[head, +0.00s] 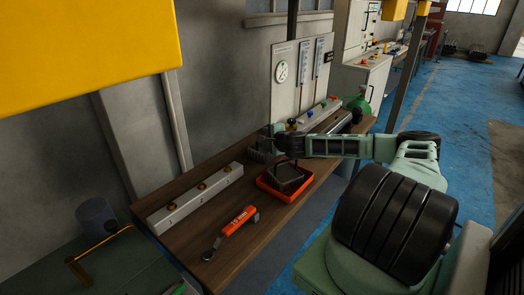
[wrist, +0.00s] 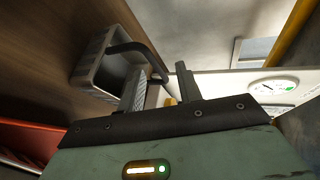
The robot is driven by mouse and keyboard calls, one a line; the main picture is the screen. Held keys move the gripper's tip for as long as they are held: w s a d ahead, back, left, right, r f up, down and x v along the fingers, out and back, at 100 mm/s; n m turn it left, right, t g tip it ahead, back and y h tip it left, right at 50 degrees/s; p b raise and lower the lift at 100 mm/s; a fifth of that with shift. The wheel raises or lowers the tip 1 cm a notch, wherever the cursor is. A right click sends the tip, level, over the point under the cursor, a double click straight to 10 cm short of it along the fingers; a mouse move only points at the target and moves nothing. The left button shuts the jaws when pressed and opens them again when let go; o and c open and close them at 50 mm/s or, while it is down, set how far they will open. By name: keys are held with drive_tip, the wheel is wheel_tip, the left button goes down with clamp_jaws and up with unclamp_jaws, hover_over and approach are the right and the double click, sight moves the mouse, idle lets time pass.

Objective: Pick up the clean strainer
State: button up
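A grey mesh strainer (wrist: 92,72) with a dark arched handle (wrist: 130,46) shows ahead of my fingers in the wrist view. In the head view a grey strainer (head: 260,154) stands on the bench behind the orange tray, partly hidden by my gripper (head: 274,133). My gripper (wrist: 161,68) is open, its two fingers apart. The handle's near end reaches toward the gap between them; I cannot tell whether it touches either finger. A second, dark strainer (head: 287,176) sits in the orange tray (head: 268,190), below and in front of my gripper.
A long pale block (head: 190,203) with numbered brass fittings lies along the back of the wooden bench (head: 185,240). An orange-handled wrench (head: 236,220) lies in front of it. A white gauge panel (head: 290,85) stands behind my gripper. The bench's front left is mostly clear.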

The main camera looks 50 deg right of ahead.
sight(264, 145)
drive_tip(key=shift+p+x, duration=1.1)
drive_tip(key=shift+x, duration=2)
drive_tip(key=shift+s+f, duration=0.1)
drive_tip(key=shift+f, duration=0.1)
clamp_jaws()
